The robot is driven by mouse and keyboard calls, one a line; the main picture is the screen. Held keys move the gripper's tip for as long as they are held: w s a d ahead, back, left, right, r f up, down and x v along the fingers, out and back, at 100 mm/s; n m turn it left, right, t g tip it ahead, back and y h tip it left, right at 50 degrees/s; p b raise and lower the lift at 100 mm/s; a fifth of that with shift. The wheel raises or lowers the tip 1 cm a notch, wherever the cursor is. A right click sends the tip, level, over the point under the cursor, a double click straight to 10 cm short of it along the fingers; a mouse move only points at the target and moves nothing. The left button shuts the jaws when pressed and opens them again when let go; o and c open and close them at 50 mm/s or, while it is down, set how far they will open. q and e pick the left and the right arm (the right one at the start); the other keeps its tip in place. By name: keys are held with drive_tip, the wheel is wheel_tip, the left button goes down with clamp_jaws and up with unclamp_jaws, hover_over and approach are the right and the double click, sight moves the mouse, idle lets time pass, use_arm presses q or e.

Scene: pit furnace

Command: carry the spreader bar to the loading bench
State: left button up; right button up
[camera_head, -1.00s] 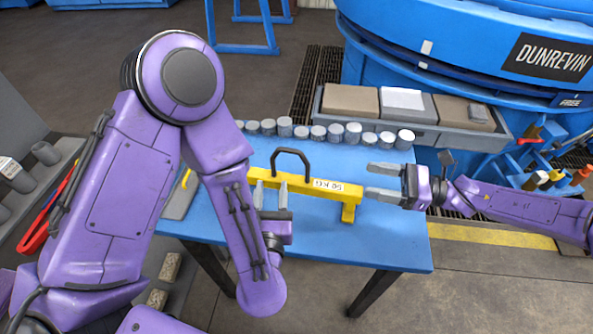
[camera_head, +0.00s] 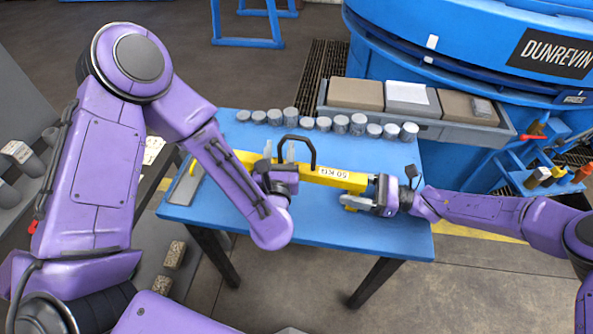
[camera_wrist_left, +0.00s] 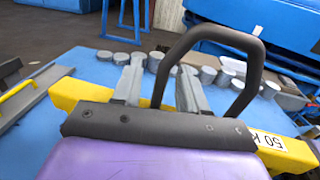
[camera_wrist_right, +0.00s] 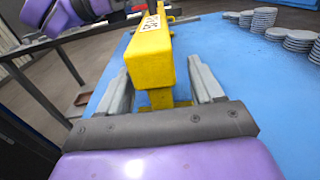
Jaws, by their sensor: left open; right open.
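The yellow spreader bar (camera_head: 333,174), marked 50 KG, lies across the blue table (camera_head: 320,222). Its black loop handle (camera_head: 311,150) stands up near the middle. My left forearm hides part of the bar's left side.
Several grey cylinders (camera_head: 324,124) line the table's far edge. A grey trough (camera_head: 430,125) with blocks stands behind, before the large blue furnace body (camera_head: 450,50). A grey surface with cylinders (camera_head: 10,195) is at the far left. I cannot tell which surface is the loading bench.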

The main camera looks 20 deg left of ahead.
use_arm(q)
drive_tip(key=shift+x, duration=0.8)
use_arm(e)
drive_tip(key=shift+s+a, duration=0.1)
drive_tip(key=shift+a, duration=0.95)
use_arm(q)
clamp_jaws()
use_arm(e)
drive_tip(key=c, duration=0.9)
clamp_jaws()
use_arm(q)
drive_tip(key=shift+r, duration=0.1)
use_arm(e)
drive_tip(key=shift+r, duration=0.15)
